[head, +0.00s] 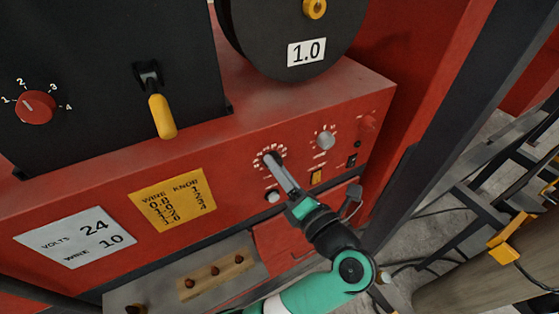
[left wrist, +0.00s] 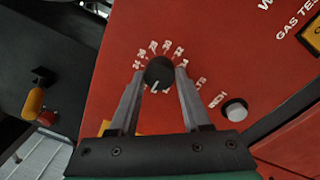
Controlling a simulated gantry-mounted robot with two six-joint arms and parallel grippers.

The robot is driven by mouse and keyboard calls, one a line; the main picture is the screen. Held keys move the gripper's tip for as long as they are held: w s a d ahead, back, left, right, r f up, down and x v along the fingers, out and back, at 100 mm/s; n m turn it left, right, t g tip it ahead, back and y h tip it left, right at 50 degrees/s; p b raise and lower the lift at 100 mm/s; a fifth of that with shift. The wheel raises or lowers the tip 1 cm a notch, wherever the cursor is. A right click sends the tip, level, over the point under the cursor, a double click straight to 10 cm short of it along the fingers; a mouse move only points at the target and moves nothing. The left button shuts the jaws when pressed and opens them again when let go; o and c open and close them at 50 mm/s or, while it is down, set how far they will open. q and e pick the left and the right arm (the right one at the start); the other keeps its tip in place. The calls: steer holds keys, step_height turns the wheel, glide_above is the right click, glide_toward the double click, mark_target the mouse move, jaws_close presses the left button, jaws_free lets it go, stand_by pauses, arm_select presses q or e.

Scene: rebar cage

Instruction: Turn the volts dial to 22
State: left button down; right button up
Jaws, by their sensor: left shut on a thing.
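The volts dial is a black round knob (left wrist: 159,70) with a ring of white numbers on the red panel; in the head view its numbered ring (head: 259,163) shows around my fingertips. My left gripper (head: 277,164) reaches up to it from the lower right. In the left wrist view, the gripper's two grey fingers (left wrist: 160,82) stand on either side of the knob, shut on it. A white mark shows on the knob's lower part; the exact setting is too small to read. My right gripper is not in view.
A white card (head: 75,241) reads volts 24, wire 10. A yellow wire-knob card (head: 174,201) sits beside it. A silver knob (head: 325,139) is right of the dial, and a white button (head: 273,197) is below. A yellow-handled lever (head: 161,116) juts out upper left.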

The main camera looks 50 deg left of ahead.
arm_select(q)
steer(key=shift+r+m+t+p, duration=0.1)
steer(key=shift+m+t+p, duration=0.2)
steer(key=shift+m+p, duration=4)
steer(key=shift+m+b, duration=0.4)
steer(key=shift+m, duration=0.1)
steer(key=shift+c, duration=1.8)
jaws_free()
steer(key=b+v, duration=0.3)
steer(key=v, duration=0.8)
steer(key=shift+s+d+b, duration=0.2)
steer(key=shift+d+b, duration=0.1)
steer(key=shift+b, duration=0.1)
